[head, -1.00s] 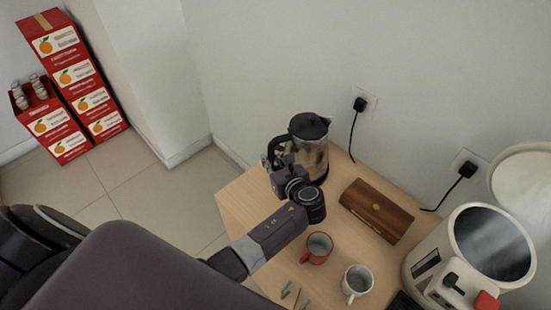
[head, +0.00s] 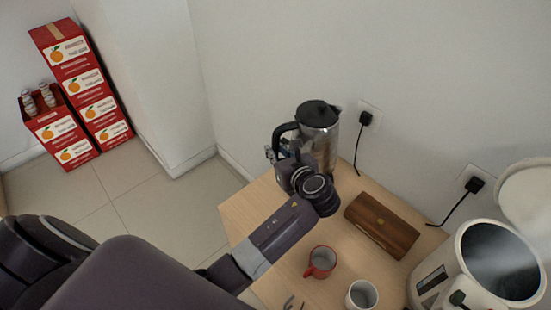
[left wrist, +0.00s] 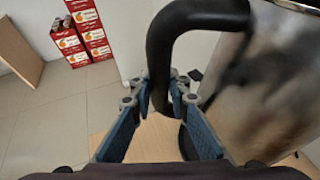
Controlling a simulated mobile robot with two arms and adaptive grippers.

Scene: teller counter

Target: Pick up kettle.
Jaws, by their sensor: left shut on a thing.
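The kettle (head: 322,150) is a shiny metal jug with a black lid and a black handle. It is upright over the back corner of the wooden table (head: 245,212), close to the wall. My left gripper (head: 277,153) is shut on its handle, on the left side of the kettle. In the left wrist view, the fingers of my left gripper (left wrist: 161,98) close around the lower part of the black handle, with the kettle body (left wrist: 255,85) to the right. My arm hides the kettle's base in the head view.
A brown wooden box (head: 381,225), a red mug (head: 320,262) and a white mug (head: 361,295) stand on the table. A large white appliance (head: 450,262) is at the right. Black plugs (head: 366,118) sit in wall sockets. Red cartons (head: 95,95) stand on the floor at far left.

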